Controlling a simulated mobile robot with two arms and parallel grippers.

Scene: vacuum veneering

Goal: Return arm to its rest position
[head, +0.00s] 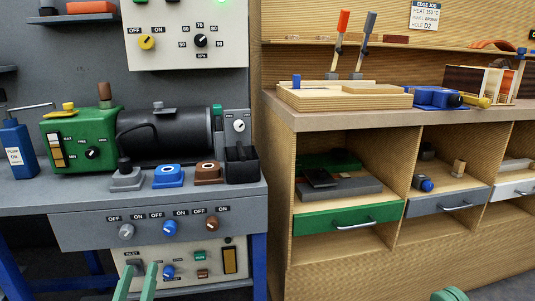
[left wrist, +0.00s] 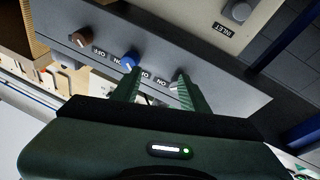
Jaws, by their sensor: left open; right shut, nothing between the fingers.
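My left gripper (head: 136,277) shows at the bottom left of the head view, its two green fingers pointing up in front of the bench's lower cream panel (head: 206,257). In the left wrist view the fingers (left wrist: 155,84) are apart with nothing between them. There the fingertips overlap the grey switch panel (left wrist: 222,98), near its blue knob (left wrist: 130,60) and grey knob (left wrist: 179,77); I cannot tell whether they touch. A green rounded part of my right arm (head: 450,294) shows at the bottom right of the head view. Its fingers are not seen.
A grey bench (head: 25,202) holds a green pump (head: 72,140) with a black cylinder and a blue oil can (head: 16,150). A wooden cabinet (head: 350,262) with open compartments and drawers stands to the right. A cream gauge panel (head: 187,60) hangs above the bench.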

